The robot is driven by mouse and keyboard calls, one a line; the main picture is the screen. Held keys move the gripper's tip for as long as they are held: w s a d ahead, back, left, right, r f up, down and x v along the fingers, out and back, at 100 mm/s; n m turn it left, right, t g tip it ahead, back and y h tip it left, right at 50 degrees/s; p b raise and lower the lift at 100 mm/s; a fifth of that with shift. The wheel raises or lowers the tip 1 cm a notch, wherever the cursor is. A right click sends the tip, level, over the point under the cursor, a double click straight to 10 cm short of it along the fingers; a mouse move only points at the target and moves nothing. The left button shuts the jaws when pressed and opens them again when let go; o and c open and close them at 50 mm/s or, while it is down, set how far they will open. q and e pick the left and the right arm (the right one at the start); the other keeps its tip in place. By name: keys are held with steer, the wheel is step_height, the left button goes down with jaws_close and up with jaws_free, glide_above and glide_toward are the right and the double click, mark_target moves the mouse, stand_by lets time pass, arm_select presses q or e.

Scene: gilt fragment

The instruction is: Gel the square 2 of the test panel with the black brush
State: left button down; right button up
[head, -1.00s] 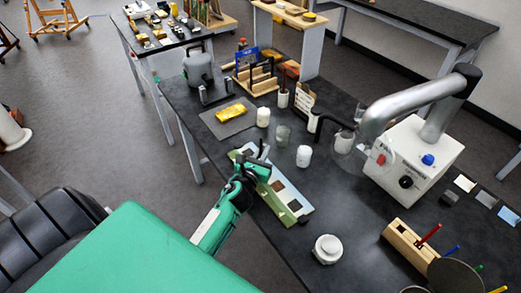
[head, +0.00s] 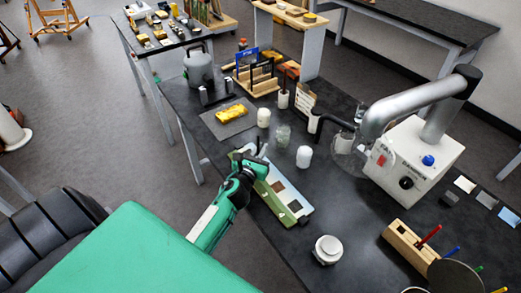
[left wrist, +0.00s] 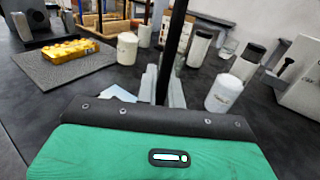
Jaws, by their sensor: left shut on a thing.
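The test panel (head: 290,204) is a pale green strip with a row of squares, lying on the dark bench near its left edge. Brown and dark squares show on its near part; the far part is partly hidden by my left gripper, and I cannot read which square is 2. My left gripper (head: 254,163) is over the far part of the panel, shut on the black brush. In the left wrist view the brush (left wrist: 176,35) stands as an upright black stick between the fingers (left wrist: 162,88); its tip is hidden. I cannot tell whether it touches the panel. My right gripper is out of view.
A yellow piece (head: 230,113) lies on a grey mat. White jars (head: 304,156) and a clear glass (head: 283,135) stand just beyond the panel. A white round container (head: 327,250) is at the near end. A white box (head: 412,160) with a silver duct stands to the right.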

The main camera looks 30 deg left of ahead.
arm_select(q)
steer(key=shift+s+d, duration=0.2)
steer(key=shift+d, duration=0.3)
steer(key=shift+s+d, duration=0.2)
steer(key=shift+d, duration=0.3)
steer(key=shift+w+a, duration=0.25)
steer(key=shift+a, duration=0.35)
steer(key=shift+w+a, duration=0.2)
steer(key=shift+a, duration=0.4)
step_height(320, 180, up, 4)
steer(key=p, duration=0.3)
steer(key=shift+p, duration=0.35)
steer(key=shift+f, duration=0.1)
steer(key=shift+w+d+f+b, duration=0.2)
steer(key=shift+w+f+b, duration=0.3)
steer(key=shift+f+b, duration=0.35)
steer(key=shift+w+d+f+b, duration=0.15)
steer(key=shift+w+f+b, duration=0.35)
steer(key=shift+f+b, duration=0.3)
